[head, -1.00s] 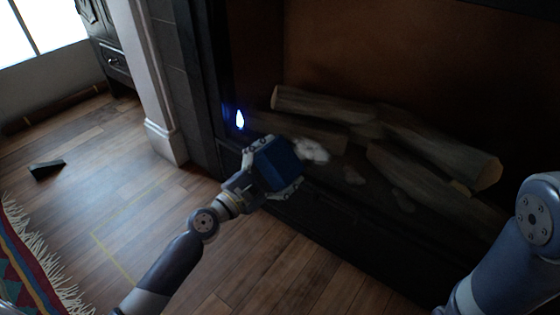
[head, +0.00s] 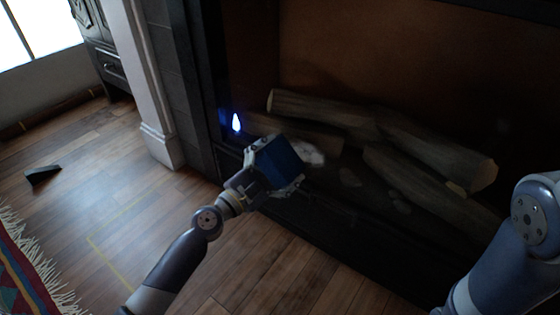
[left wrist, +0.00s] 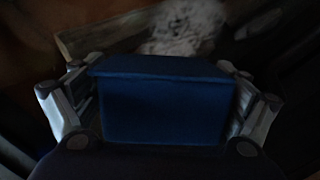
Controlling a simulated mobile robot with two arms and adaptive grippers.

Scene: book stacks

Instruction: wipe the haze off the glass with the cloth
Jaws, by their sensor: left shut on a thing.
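The cloth (head: 281,162) is a dark blue block-like pad. My left gripper (head: 275,168) is shut on it; in the left wrist view the cloth (left wrist: 165,110) sits between both fingers of the left gripper (left wrist: 160,112). The glass (head: 400,60) is the dark front of a fireplace. A whitish patch of haze (head: 312,153) shows just right of the cloth, partly hidden behind it. The haze also shows beyond the cloth in the left wrist view (left wrist: 182,34). I cannot tell whether the cloth touches the glass. My right gripper is out of view.
Logs (head: 430,160) lie behind the glass. A small blue-white light (head: 236,122) glows at its left side. A white pillar (head: 150,90) stands left of the fireplace. A dark wedge (head: 43,173) and a fringed rug (head: 25,265) lie on the wooden floor.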

